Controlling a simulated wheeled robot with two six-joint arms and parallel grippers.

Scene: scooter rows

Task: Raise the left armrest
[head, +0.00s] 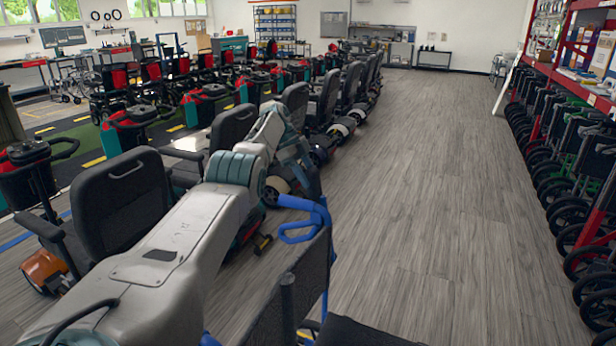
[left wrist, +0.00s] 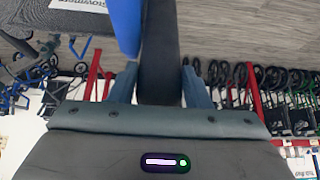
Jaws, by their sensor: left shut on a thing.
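A wheelchair with a blue tube frame (head: 302,232) and black fabric (head: 300,275) stands close in front at the bottom of the head view. My left arm reaches over from the lower left, and its gripper (head: 308,190) is beyond the blue tube, with its fingers mostly hidden there. In the left wrist view, my left gripper (left wrist: 158,78) is shut on a long dark bar, which looks like the armrest (left wrist: 160,35). A blue part (left wrist: 125,22) runs beside this bar. The armrest is hard to make out in the head view. My right gripper is not in view.
A row of mobility scooters with black seats (head: 122,200) stands to the left, near my left arm. Folded wheelchairs (head: 575,190) line the right side below red shelving (head: 565,70). The wood floor (head: 430,200) between is clear.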

